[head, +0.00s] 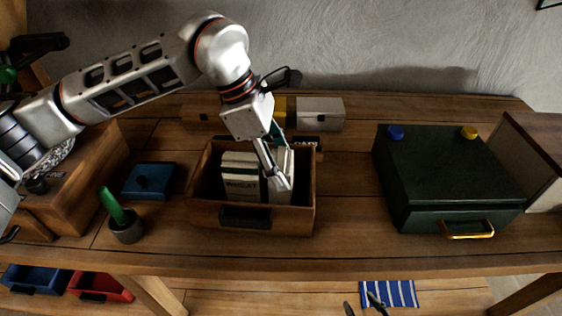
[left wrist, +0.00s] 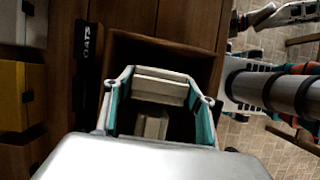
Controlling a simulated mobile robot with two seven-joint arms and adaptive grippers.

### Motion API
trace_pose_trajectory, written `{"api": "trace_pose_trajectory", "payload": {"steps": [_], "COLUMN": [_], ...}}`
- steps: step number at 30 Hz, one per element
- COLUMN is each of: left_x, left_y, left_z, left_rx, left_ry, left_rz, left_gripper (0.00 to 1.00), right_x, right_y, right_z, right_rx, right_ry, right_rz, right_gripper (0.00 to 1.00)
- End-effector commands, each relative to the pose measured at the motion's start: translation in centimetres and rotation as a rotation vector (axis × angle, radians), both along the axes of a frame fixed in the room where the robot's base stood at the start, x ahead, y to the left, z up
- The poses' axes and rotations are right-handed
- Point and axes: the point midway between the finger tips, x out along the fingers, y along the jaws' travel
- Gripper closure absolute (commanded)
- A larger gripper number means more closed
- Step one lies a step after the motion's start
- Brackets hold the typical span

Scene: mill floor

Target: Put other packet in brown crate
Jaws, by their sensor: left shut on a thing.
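The brown crate (head: 305,221) stands on the bench, with a dark label holder on its front. A pale packet (head: 240,176) with printed writing stands upright inside, at the left. My left gripper (head: 277,180) reaches down into the crate and is shut on another pale packet (head: 285,162), to the right of the first. In the left wrist view the held packet (left wrist: 160,87) is between the fingers, and whether it touches the crate floor is hidden. My right gripper (head: 362,302) shows only its fingertips at the bottom edge, apart and empty.
A dark green box (head: 435,175) with a brass handle stands to the right. A blue lidded box (head: 150,181) and a grey pot with a green handle (head: 126,230) are left of the crate. Yellow and white boxes (head: 320,113) stand behind it. Bench is clear between crate and green box.

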Motion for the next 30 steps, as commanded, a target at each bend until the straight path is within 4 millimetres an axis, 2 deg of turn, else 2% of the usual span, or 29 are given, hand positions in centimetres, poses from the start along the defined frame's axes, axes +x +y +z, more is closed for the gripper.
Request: {"api": "trace_pose_trajectory", "payload": {"steps": [2, 3, 4, 17, 20, 30], "left_x": [0.0, 0.0, 0.0, 0.1, 0.2, 0.4], "left_y": [0.0, 0.0, 0.0, 0.1, 0.5, 3.1], "left_z": [-0.2, -0.2, -0.2, 0.3, 1.4, 7.7], "left_rx": [-0.001, 0.0, 0.0, 0.0, 0.0, 0.001], "left_ry": [-0.001, 0.0, 0.0, -0.002, -0.005, -0.004], "left_rz": [0.0, 0.0, 0.0, 0.001, 0.001, 0.003], "left_gripper": [0.95, 0.37, 0.3, 0.28, 0.28, 0.28], "right_x": [-0.1, 0.0, 0.0, 0.0, 0.1, 0.1], "right_y": [0.0, 0.0, 0.0, 0.0, 0.0, 0.1], "right_z": [-0.1, -0.1, -0.1, 0.1, 0.2, 0.4], "right_rx": [-0.001, 0.0, -0.001, 0.001, 0.001, 0.003], "right_ry": [0.002, 0.001, 0.001, -0.002, -0.002, -0.004], "right_rz": [0.0, 0.0, 0.0, 0.0, 0.0, -0.001], "right_gripper": [0.6, 0.6, 0.6, 0.6, 0.6, 0.6]}}
